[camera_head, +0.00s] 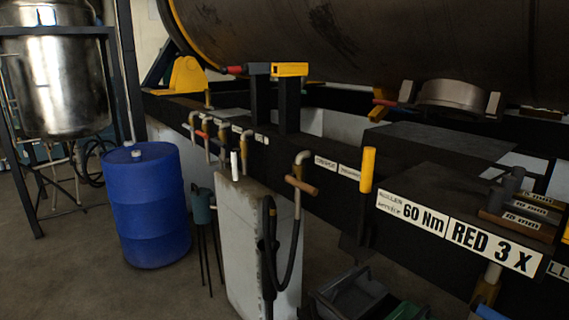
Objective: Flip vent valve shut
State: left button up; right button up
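No part in view has a label that I can read as "vent", so I cannot tell which handle belongs to the vent valve. Several small pipes with handles stand along the front of a dark beam (330,193). They include a red handle (201,133), an upright white handle (234,163), an orange-brown crosswise handle (301,186) on a bent pipe, and an upright yellow handle (367,168). A red lever (235,70) sticks out left beside a yellow-topped post (289,69) farther back. Neither of my grippers is in view.
A large dark cylinder (380,45) lies behind the beam. A white plate reads "60 Nm" (411,213), another "RED 3 x" (493,246). A pale block (258,255) with a black hose (291,260), a blue drum (146,215) and dark bins (352,295) stand below. Floor at lower left is clear.

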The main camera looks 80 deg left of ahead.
aim_at(234, 153)
jog(key=l+u, duration=0.1)
jog(key=u, duration=2.85)
jog(key=i+j, duration=0.3)
jog(key=i, duration=0.15)
jog(key=i+j+u, duration=0.1)
jog(key=i+j, duration=0.2)
jog(key=i, duration=0.15)
jog(key=i+j, duration=0.3)
jog(key=i, duration=0.2)
jog(key=i+j+u, duration=0.1)
jog(key=i+j, duration=0.15)
jog(key=i, duration=0.2)
jog(key=i+j, duration=0.25)
jog(key=i, duration=0.25)
